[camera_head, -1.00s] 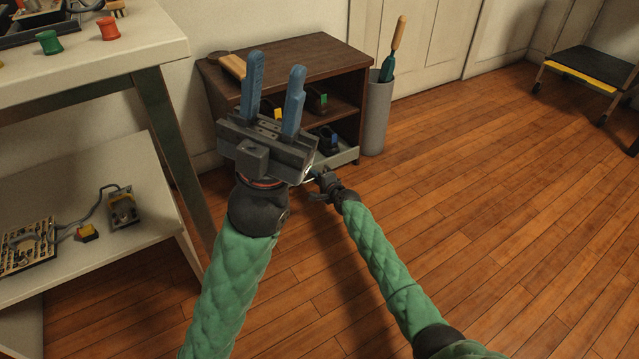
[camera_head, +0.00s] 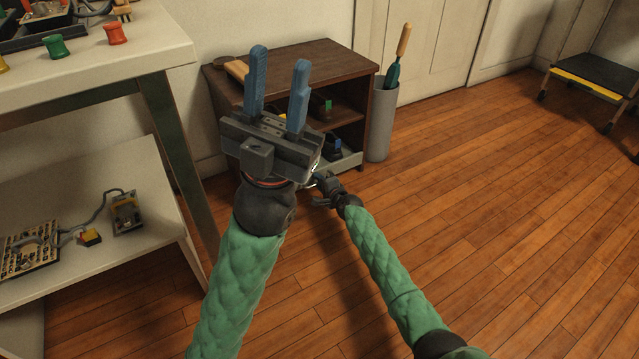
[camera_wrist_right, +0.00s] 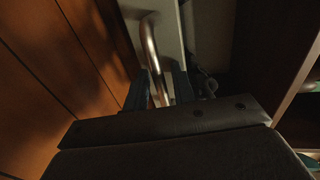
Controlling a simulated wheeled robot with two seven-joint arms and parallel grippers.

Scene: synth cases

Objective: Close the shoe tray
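The shoe tray (camera_head: 350,161) is a grey, shallow tray at the bottom of the brown shoe cabinet (camera_head: 318,57), and it stands out past the cabinet's front. A dark shoe with blue (camera_head: 334,146) shows in it. My right gripper (camera_head: 317,178) is low at the tray's front. In the right wrist view my right gripper (camera_wrist_right: 163,88) has its two fingers close on either side of the tray's metal handle (camera_wrist_right: 151,45) and looks shut on it. My left gripper (camera_head: 277,88) is raised in front of the cabinet, its blue fingers apart and empty, hiding part of the cabinet and tray.
A grey bin (camera_head: 381,122) with a wooden-handled tool (camera_head: 399,55) stands right of the cabinet. A white workbench (camera_head: 120,55) with a lower shelf (camera_head: 95,215) is at the left. A black and yellow step stool (camera_head: 590,75) is at the far right. The wooden floor between is clear.

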